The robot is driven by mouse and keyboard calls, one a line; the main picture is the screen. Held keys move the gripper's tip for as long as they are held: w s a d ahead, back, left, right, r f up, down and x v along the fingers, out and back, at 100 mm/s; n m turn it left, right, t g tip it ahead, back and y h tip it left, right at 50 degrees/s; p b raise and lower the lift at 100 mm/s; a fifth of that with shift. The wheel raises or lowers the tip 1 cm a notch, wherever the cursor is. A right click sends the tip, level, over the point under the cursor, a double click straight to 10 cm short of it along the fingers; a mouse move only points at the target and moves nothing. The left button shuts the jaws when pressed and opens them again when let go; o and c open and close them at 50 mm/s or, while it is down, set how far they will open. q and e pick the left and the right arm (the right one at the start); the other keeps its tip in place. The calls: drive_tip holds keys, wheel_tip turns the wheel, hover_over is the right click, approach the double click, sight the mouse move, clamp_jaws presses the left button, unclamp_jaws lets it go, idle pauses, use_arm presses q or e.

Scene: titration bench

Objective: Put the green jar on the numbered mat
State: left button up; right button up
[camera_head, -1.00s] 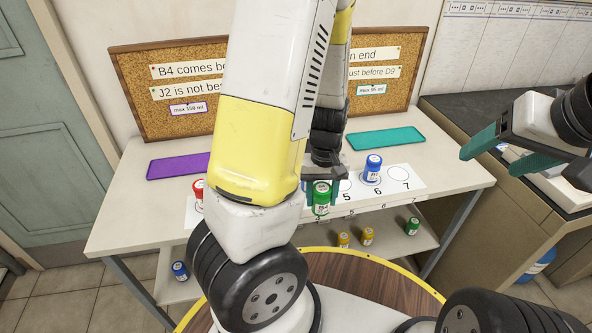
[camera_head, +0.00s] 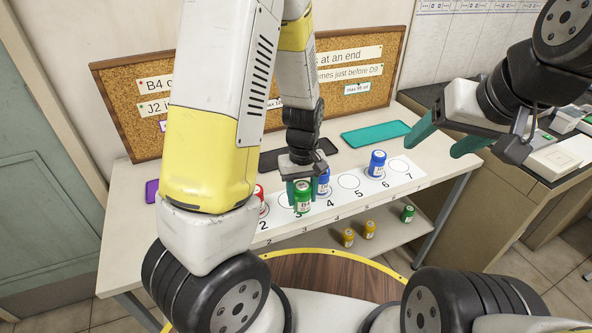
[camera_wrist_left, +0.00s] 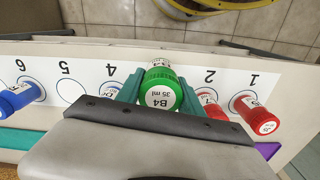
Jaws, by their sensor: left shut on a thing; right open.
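The green jar (camera_head: 303,196), marked B4 35 ml on its lid in the left wrist view (camera_wrist_left: 161,92), is between the fingers of my left gripper (camera_head: 301,186). It is upright or nearly so, at space 3 of the white numbered mat (camera_head: 377,188). I cannot tell whether its base touches the mat. A blue jar (camera_head: 324,181) is close beside it at 4, another blue jar (camera_head: 377,163) is on 6, and red jars stand on 1 (camera_wrist_left: 250,112) and 2 (camera_wrist_left: 210,102). Spaces 5 and 7 are bare. My right gripper (camera_head: 446,140) is open and empty, right of the table.
A teal tray (camera_head: 376,133), a dark tray (camera_head: 270,160) and a purple tray (camera_head: 151,190) lie behind the mat. Two yellow jars (camera_head: 348,237) and a green jar (camera_head: 407,213) are on the lower shelf.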

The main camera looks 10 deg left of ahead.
use_arm(q)
drive_tip(key=w+a, duration=0.1)
drive_tip(key=w, duration=0.1)
drive_tip(key=w+a, duration=0.3)
drive_tip(key=w, duration=0.1)
drive_tip(key=shift+a+f, duration=0.3)
drive_tip(key=shift+f, duration=0.05)
drive_tip(key=shift+w+a+f, duration=0.1)
drive_tip(key=shift+w+f, duration=0.05)
drive_tip(key=shift+f, duration=0.75)
drive_tip(key=shift+w+f, duration=0.15)
drive_tip(key=shift+f, duration=0.7)
drive_tip(key=shift+f, duration=0.1)
drive_tip(key=o, duration=1.4)
wheel_tip(320, 180, up, 12)
drive_tip(key=r, duration=0.1)
drive_tip(key=s+r+m+t, duration=0.2)
drive_tip(key=s+r, duration=0.4)
drive_tip(key=s+r+m+t+h, duration=0.1)
drive_tip(key=s+r+t, duration=0.1)
drive_tip(key=s+r, duration=0.4)
drive_tip(key=s+r+m+t+h, duration=0.1)
drive_tip(key=s+r+m+t, duration=0.1)
drive_tip(key=s+r, duration=0.4)
drive_tip(key=shift+r+m, duration=0.3)
drive_tip(key=shift+r, duration=0.3)
